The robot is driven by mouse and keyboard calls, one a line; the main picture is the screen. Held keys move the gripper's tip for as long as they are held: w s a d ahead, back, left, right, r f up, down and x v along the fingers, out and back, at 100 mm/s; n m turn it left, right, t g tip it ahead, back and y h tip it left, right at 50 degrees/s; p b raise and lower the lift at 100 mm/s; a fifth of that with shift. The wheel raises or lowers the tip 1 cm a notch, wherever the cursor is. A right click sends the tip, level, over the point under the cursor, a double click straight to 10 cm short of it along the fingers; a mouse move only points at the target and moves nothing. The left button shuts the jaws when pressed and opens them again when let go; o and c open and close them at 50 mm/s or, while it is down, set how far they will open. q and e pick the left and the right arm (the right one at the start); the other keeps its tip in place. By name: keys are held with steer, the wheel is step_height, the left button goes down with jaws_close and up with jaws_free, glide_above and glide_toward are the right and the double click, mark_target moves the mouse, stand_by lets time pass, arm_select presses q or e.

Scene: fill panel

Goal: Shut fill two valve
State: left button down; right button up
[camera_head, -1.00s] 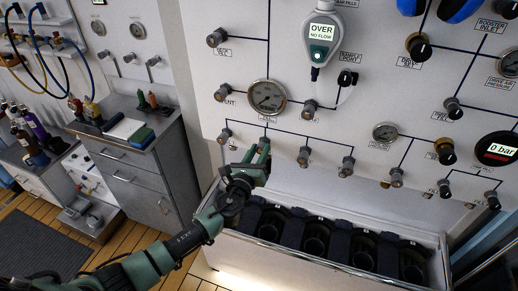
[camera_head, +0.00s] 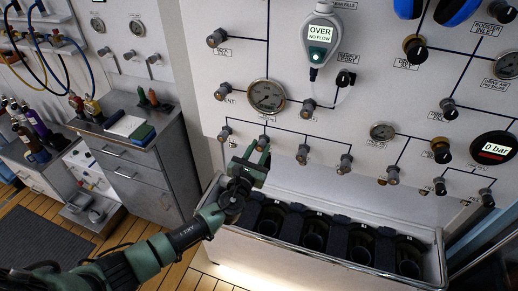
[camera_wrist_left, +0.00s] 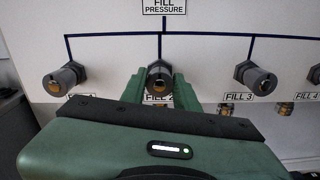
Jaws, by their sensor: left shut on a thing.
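The fill two valve (camera_wrist_left: 160,78) is a dark knob with a brass centre above the FILL 2 label in the left wrist view. My left gripper (camera_wrist_left: 158,90) has its green fingers on either side of this knob and is shut on it. In the head view my left gripper (camera_head: 258,152) reaches up to the panel, and the fill two valve (camera_head: 263,142) is mostly hidden by the fingers. The fill one valve (camera_wrist_left: 62,80) is to the left and the fill three valve (camera_wrist_left: 255,78) to the right. My right gripper is not in view.
The fill panel (camera_head: 340,110) carries several other knobs and gauges. A trough (camera_head: 330,262) with several dark cylinder wells lies below the valves. A grey cabinet (camera_head: 135,170) stands at the left.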

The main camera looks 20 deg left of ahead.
arm_select(q)
steer(key=shift+f, duration=0.2)
steer(key=c, duration=1.1)
jaws_free()
steer(key=shift+r, duration=0.1)
steer(key=s+b, duration=0.1)
steer(key=s, duration=0.7)
steer(key=shift+a, duration=0.1)
